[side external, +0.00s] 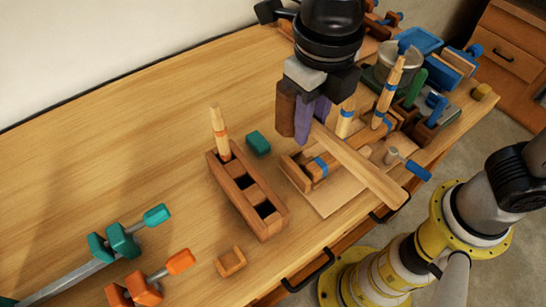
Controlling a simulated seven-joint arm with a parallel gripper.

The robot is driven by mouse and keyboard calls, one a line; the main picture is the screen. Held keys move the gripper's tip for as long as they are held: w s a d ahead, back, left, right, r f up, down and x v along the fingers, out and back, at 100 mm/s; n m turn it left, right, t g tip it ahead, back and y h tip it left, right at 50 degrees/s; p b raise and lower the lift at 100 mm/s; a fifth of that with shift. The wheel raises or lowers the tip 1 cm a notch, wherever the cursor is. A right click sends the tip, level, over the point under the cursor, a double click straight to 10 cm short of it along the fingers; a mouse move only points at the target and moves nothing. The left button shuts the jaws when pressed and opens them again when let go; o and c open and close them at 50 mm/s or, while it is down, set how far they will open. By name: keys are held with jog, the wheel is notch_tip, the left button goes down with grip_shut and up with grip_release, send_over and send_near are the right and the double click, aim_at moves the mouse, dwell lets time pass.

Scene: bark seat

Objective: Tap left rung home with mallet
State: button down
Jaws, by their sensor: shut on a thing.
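My gripper (312,120) has purple fingers and is shut on the mallet (362,168) above the right half of the bench. The mallet's pale handle slants down to the lower right, and a dark brown block beside the fingers looks like its head. Below and behind it is a wooden seat frame (294,174) on a thin board. Blue-banded rungs stand upright at the frame, one (345,118) behind the gripper and a taller one (388,92) further right. A blue-banded piece (318,167) lies low in the frame. I cannot tell which is the left rung or how deep it sits.
A wooden rack (235,185) with square holes holds an orange-banded rung (219,132). A teal block (258,143) lies beside it. Teal (122,238) and orange (150,285) clamps lie front left. Tools and a metal pot (398,65) crowd the back right.

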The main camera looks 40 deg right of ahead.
jog(key=s+d+r+m, duration=0.1)
jog(key=s+d+r, duration=0.1)
jog(key=d+r, duration=1)
jog(key=shift+w+a+f+t, duration=0.1)
jog(key=shift+a+f, duration=0.1)
jog(key=shift+f, duration=0.45)
jog(key=shift+w+a+f+t, duration=0.1)
jog(key=shift+a+f, duration=0.05)
jog(key=shift+f, duration=0.45)
jog(key=shift+a+f+t, duration=0.1)
jog(key=shift+a+f, duration=0.1)
jog(key=shift+f, duration=0.45)
jog(key=shift+s+f, duration=0.1)
jog(key=shift+f, duration=0.15)
dwell(0.7)
